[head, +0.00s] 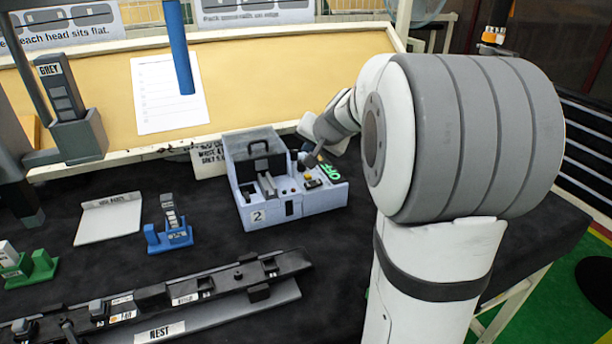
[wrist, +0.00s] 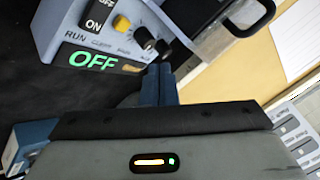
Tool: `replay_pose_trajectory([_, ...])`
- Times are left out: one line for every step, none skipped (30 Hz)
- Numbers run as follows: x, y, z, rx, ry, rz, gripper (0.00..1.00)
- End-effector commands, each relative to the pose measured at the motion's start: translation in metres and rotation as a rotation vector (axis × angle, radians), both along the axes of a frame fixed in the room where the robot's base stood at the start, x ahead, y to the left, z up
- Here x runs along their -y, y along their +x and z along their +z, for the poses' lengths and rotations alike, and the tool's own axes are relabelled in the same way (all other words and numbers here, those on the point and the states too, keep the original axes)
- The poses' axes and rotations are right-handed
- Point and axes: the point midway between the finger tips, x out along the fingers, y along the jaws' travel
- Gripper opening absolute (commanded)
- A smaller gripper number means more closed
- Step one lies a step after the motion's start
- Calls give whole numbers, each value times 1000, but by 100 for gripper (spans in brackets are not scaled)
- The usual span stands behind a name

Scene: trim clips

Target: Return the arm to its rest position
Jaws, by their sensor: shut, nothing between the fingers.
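My gripper (head: 311,160) is at the right side of the light blue-grey machine marked 2 (head: 256,216), just above or beside its control panel. In the wrist view my gripper (wrist: 160,70) has its two dark blue fingers together with nothing between them. The fingertips appear close to the panel's black knobs; I cannot tell whether they touch. The machine also shows in the wrist view (wrist: 55,25), with an ON/RUN switch, a yellow button and a lit green OFF sign (wrist: 93,61). My arm covers the right of the head view.
A black rail on the NEST plate (head: 225,316) lies in front. A blue holder with a grey clip (head: 172,234), a light plate (head: 108,218) and green holders (head: 38,268) stand at the left. A blue post (head: 178,45) hangs in front of a paper sheet (head: 150,95).

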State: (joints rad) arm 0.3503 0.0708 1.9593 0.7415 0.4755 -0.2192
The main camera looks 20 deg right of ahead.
Motion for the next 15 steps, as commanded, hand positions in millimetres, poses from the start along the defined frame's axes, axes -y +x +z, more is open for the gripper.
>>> replay_pose_trajectory([0, 0, 0, 0, 0, 0, 0])
replay_pose_trajectory([0, 0, 0, 0, 0, 0, 0])
replay_pose_trajectory([0, 0, 0, 0, 0, 0, 0])
replay_pose_trajectory([0, 0, 0, 0, 0, 0, 0])
replay_pose_trajectory([0, 0, 0, 0, 0, 0, 0])
replay_pose_trajectory([0, 0, 0, 0, 0, 0, 0])
replay_pose_trajectory([-1, -1, 0, -1, -1, 2, 0])
replay_pose_trajectory([-3, -2, 1, -5, -2, 8, 0])
replay_pose_trajectory([-9, -7, 2, -13, -7, 23, 0])
replay_pose_trajectory([-15, -12, 3, -21, -13, 39, 0])
replay_pose_trajectory([-23, -19, 4, -34, -21, 61, 0])
replay_pose_trajectory([-36, -32, 5, -57, -34, 100, 0])
replay_pose_trajectory([-48, -44, 5, -79, -47, 133, 0])
replay_pose_trajectory([-60, -58, 5, -105, -63, 170, 0])
replay_pose_trajectory([-76, -80, 4, -144, -88, 224, 0])
